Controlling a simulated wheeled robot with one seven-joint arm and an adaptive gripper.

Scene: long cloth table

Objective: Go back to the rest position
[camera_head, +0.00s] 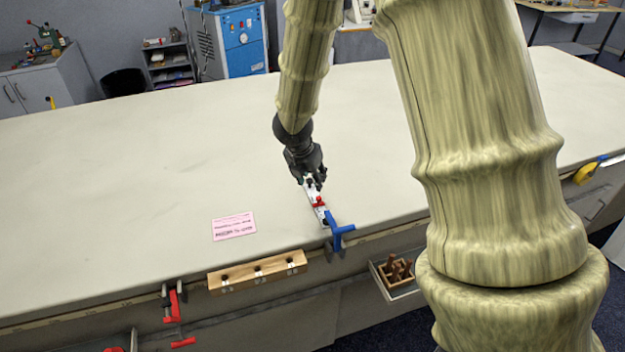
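My gripper (312,180) is near the middle of the view, at the end of my arm, pointing down over the front part of the table (150,170). It is dark and small here, and its fingers are at the far end of a narrow light-coloured strip (313,197) with a red part (319,202) on it. I cannot tell whether the fingers touch the strip or hold anything. A blue clamp-like piece (340,232) sits at the strip's near end, on the table's front edge.
A pink card (234,226) lies left of the strip. A wooden block with holes (257,271) is on the front edge. Red clamps (173,306) are at lower left, a small tray with brown pieces (396,270) at front right, a yellow item (586,173) far right. The table's left is clear.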

